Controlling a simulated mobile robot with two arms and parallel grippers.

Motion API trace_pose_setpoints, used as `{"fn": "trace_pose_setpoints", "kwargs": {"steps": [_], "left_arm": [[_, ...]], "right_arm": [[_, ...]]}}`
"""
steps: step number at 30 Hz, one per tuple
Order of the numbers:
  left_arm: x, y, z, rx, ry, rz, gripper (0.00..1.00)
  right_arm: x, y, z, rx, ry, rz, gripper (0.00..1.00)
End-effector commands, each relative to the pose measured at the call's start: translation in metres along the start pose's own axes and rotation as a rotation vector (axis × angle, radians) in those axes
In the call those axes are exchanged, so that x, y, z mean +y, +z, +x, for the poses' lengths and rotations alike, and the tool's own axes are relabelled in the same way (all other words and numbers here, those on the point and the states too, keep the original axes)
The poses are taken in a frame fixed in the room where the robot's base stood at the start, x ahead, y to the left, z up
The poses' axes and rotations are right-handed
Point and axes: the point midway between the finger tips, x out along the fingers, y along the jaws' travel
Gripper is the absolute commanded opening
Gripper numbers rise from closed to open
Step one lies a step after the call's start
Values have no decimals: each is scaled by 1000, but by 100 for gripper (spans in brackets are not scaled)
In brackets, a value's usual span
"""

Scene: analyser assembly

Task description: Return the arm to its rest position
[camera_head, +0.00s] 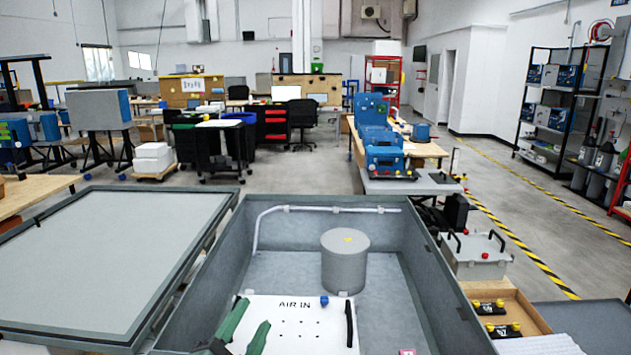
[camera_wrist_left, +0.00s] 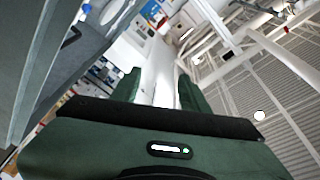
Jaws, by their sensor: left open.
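My left gripper (camera_head: 246,329) shows at the bottom of the head view, its two dark green fingers apart with nothing between them. It appears over the left part of a white panel (camera_head: 310,325) marked "AIR IN"; I cannot tell its height above it. In the left wrist view the two fingers (camera_wrist_left: 160,88) stand apart and empty, with the camera tilted toward the ceiling and wall. The panel lies inside an open grey enclosure (camera_head: 415,270). My right gripper is in neither view.
A grey cylinder (camera_head: 345,268) stands in the enclosure behind the panel, with a pale pipe (camera_head: 270,212) along the back wall. A large grey lid (camera_head: 105,255) lies open at left. At right are a grey box with handles (camera_head: 472,262) and a wooden tray (camera_head: 520,305).

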Motion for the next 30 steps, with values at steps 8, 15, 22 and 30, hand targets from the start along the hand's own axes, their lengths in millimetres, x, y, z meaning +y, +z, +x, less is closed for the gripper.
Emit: {"fn": "trace_pose_setpoints", "kwargs": {"steps": [8,15,22,30], "left_arm": [[103,127,-124,-654,290,-496,45],[153,155,-220,-991,442,-696,45],[178,156,-294,-1221,547,-811,45],[244,199,-300,-1286,584,-824,45]], "right_arm": [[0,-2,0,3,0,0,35],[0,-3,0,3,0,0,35],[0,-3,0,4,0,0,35],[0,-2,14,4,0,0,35]]}}
